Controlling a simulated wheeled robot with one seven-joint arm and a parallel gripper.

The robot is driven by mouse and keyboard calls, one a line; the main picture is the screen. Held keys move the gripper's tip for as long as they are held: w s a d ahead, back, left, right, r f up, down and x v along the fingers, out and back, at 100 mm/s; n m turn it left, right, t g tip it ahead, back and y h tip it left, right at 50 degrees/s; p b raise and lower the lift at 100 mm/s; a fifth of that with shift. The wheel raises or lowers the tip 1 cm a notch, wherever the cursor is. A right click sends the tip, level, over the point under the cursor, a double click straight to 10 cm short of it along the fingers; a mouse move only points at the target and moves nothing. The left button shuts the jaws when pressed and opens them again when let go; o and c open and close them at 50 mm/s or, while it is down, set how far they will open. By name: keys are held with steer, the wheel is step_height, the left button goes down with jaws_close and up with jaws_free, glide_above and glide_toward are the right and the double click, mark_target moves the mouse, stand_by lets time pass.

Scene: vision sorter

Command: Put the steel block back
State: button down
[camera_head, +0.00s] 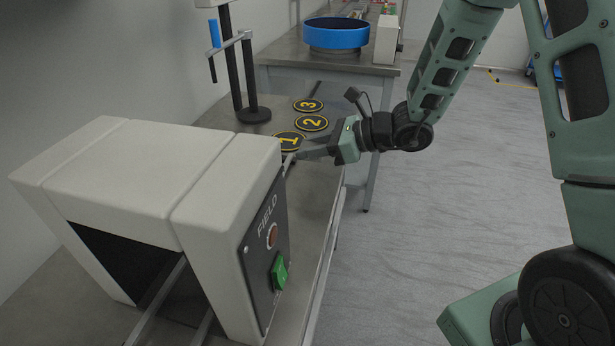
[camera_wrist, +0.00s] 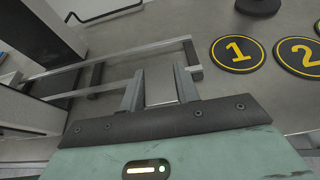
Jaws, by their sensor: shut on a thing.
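My gripper (camera_head: 302,155) reaches in from the right, low over the table beside the white machine's far end. In the wrist view its two fingers (camera_wrist: 159,86) are shut on a pale, smooth grey piece, the steel block (camera_wrist: 160,88), which fills the space between them. In the head view the block cannot be made out clearly at the fingertips. Black discs with yellow numbers lie on the table: disc 1 (camera_head: 289,141), disc 2 (camera_head: 311,123) and disc 3 (camera_head: 308,105). Disc 1 (camera_wrist: 238,53) and disc 2 (camera_wrist: 300,57) are right of the fingers in the wrist view.
The white tunnel-shaped machine (camera_head: 110,165) has a FIELD panel (camera_head: 262,250) with a red round button and a green switch. Metal rails (camera_wrist: 110,62) run from it towards the fingers. A black stand (camera_head: 253,114) rises behind the discs. A blue round bowl (camera_head: 336,35) is farther back.

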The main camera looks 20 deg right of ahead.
mark_target(312, 182)
steer(key=shift+f, duration=3.45)
steer(key=shift+f+b, duration=0.15)
steer(key=shift+b, duration=0.2)
steer(key=c, duration=1)
jaws_free()
